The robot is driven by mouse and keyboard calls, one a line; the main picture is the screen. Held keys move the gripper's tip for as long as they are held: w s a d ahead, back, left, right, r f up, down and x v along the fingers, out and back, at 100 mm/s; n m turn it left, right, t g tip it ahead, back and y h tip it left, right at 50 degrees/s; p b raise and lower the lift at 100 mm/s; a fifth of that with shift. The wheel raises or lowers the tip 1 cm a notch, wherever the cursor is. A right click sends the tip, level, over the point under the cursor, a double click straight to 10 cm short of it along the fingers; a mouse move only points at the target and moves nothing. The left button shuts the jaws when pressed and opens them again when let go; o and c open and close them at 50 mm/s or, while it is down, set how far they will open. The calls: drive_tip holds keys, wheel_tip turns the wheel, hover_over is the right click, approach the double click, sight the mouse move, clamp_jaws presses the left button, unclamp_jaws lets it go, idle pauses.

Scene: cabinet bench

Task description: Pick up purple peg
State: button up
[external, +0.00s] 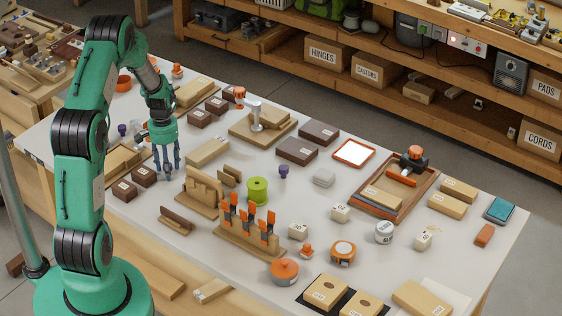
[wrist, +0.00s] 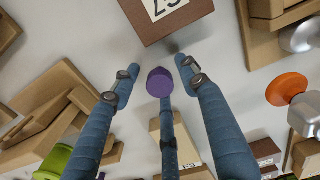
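A purple peg (wrist: 160,82) with a round top shows in the wrist view between the fingertips of my gripper (wrist: 158,76). The left and right fingers stand apart on either side, with a visible gap on the left and a narrow one on the right. The third finger lies below the peg in the picture and overlaps it; I cannot tell if they touch. Two purple pegs show there, one at the left (external: 122,129) and one mid-table (external: 283,171).
A dark numbered block (wrist: 166,15) lies close to the fingertips. A light wooden block (external: 207,152), a wooden slotted stand (external: 200,192) and a green spool (external: 258,190) stand to the right of my gripper. Bare table surrounds the mid-table peg.

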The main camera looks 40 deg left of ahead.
drive_tip(key=c, duration=0.7)
drive_tip(key=shift+r, duration=0.55)
wheel_tip(320, 180, up, 3)
drive_tip(key=shift+s+d+f+p, duration=0.1)
drive_tip(key=shift+s+f+p, duration=0.05)
drive_tip(key=shift+p, duration=0.5)
drive_tip(key=s+d, duration=0.2)
drive_tip(key=s, duration=0.2)
drive_tip(key=s+d+p, duration=0.1)
drive_tip(key=s+d, duration=0.1)
drive_tip(key=s, duration=0.3)
drive_tip(key=s+d+r+p, duration=0.1)
drive_tip(key=s+d, duration=0.2)
drive_tip(key=s, duration=0.2)
drive_tip(key=shift+r, duration=0.1)
